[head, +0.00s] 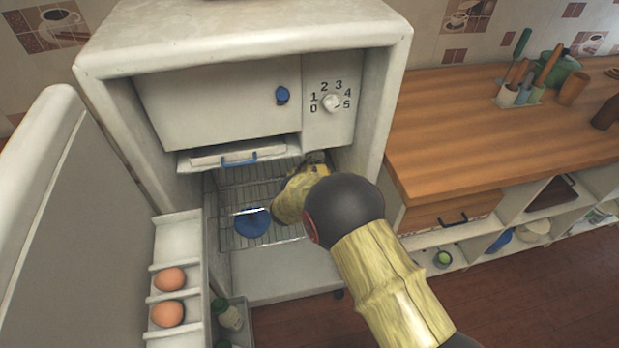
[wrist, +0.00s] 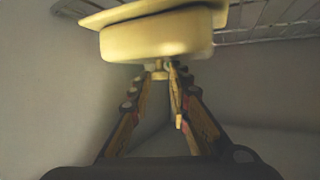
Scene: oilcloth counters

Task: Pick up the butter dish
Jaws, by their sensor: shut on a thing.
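The butter dish (wrist: 155,38) is pale yellow, a rounded body on a wider flat plate, and shows at the top of the wrist view. My gripper (wrist: 167,72) is shut on the small knob on the dish's lid side. The wire shelf (wrist: 285,32) shows beside and behind the dish; I cannot tell whether the dish touches it. In the head view my arm reaches into the open fridge (head: 390,60), and my arm and the fridge interior hide the dish and my fingertips.
A blue round item (head: 252,222) is on the wire shelf left of my arm. The open fridge door (head: 75,220) stands at left, with eggs (head: 169,279) in its rack. A freezer compartment (head: 215,105) hangs above. A wooden counter (head: 480,130) is at right.

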